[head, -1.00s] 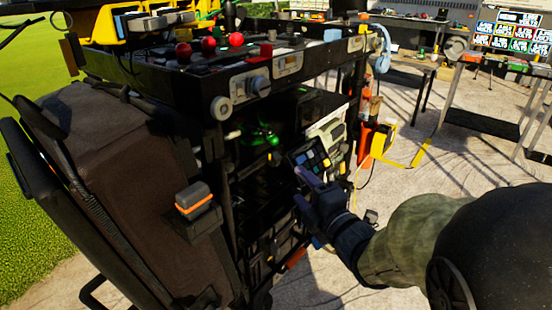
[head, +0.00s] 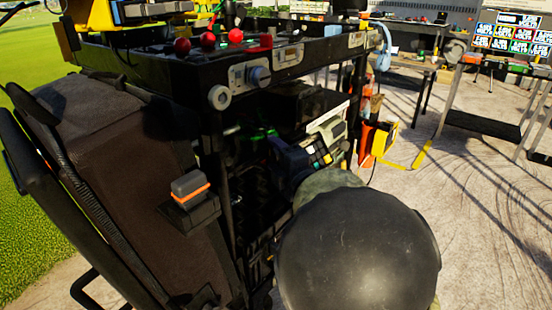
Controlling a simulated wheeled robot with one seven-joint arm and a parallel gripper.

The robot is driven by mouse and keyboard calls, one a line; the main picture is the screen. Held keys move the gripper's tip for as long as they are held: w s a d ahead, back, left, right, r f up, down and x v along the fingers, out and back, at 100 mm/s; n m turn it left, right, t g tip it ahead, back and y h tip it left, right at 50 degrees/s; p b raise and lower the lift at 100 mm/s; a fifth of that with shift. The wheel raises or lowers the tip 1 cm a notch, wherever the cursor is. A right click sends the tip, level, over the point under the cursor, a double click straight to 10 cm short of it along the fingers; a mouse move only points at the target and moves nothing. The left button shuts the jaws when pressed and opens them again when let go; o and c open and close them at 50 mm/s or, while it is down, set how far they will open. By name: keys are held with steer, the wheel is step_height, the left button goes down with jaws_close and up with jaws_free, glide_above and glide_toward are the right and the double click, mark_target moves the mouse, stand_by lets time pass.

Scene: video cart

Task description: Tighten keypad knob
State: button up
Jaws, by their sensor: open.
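A dark keypad (head: 320,156) with several coloured and white buttons sits on the right part of the cart's open shelf. Its left side is covered by my arm, and I cannot make out its knob. My gripper (head: 286,156) is a dark blue shape just left of the visible buttons, partly hidden by my own arm. It is open, but its fingertips are not clear. I cannot tell whether it touches the keypad.
The black cart (head: 152,62) has red-topped levers on its upper deck. A brown bag (head: 120,190) hangs on its left side, near a grey and orange box (head: 190,187). A yellow box (head: 384,139) stands to the right.

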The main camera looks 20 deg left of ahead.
steer(key=c, duration=1)
steer(key=shift+f, duration=0.1)
steer(key=shift+f+b, duration=0.1)
steer(key=shift+b, duration=0.35)
steer(key=shift+f+b, duration=0.15)
steer(key=shift+b, duration=0.75)
steer(key=shift+t+y+b, duration=0.5)
steer(key=shift+b, duration=0.05)
steer(key=o, duration=1)
steer(key=shift+r, duration=0.2)
